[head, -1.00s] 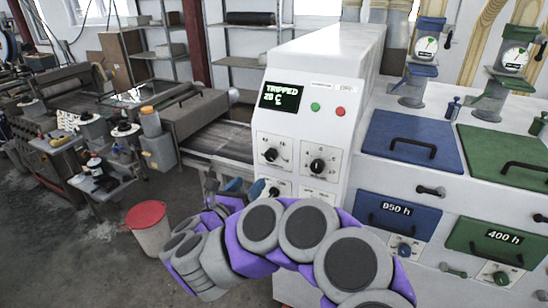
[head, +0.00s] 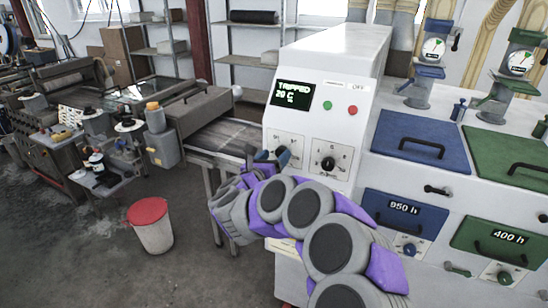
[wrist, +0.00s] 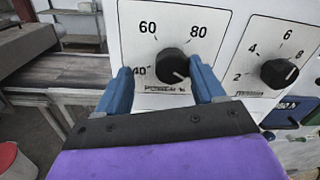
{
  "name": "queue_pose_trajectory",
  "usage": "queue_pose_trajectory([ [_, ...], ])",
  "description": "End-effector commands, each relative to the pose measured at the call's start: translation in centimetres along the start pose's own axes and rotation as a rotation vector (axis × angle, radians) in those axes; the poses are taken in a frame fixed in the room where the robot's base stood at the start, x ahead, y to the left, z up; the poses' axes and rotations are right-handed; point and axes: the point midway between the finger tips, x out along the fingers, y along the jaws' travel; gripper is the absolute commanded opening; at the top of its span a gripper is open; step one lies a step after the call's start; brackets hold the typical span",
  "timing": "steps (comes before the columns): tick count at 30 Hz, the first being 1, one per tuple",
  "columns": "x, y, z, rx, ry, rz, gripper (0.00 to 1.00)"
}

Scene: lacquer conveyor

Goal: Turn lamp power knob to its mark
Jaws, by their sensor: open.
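A black knob (wrist: 172,65) sits on a white dial plate marked 40, 60 and 80 in the wrist view. The label under it is too blurred to read surely. A pale pointer line on the knob faces lower right. I cannot make out a separate target mark. My gripper (wrist: 161,74) is open, with one blue finger at each side of the knob. Contact cannot be told. In the head view my gripper (head: 271,156) is at the upper left dial of the white control cabinet (head: 335,70) and hides most of that knob.
A second black knob (wrist: 279,73), numbered 2 to 8, is close to the right. The display (head: 291,95) reads TRIPPED, 20 C. Green (head: 328,105) and red (head: 352,110) buttons are beside it. A conveyor (head: 225,138) runs left; a red-lidded bin (head: 150,225) stands on the floor.

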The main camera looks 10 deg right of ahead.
Motion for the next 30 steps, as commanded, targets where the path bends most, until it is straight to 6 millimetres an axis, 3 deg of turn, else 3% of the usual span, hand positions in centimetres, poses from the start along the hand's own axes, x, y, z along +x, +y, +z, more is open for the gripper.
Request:
queue_pose_trajectory([
  [5, 0.44, -0.57, -0.08, 0.005, 0.003, 0.002, 0.65],
  [23, -0.08, -0.14, 0.11, 0.002, -0.002, 0.001, 0.09],
  [30, -0.05, -0.08, 0.14, -0.009, -0.003, 0.002, 0.09],
])
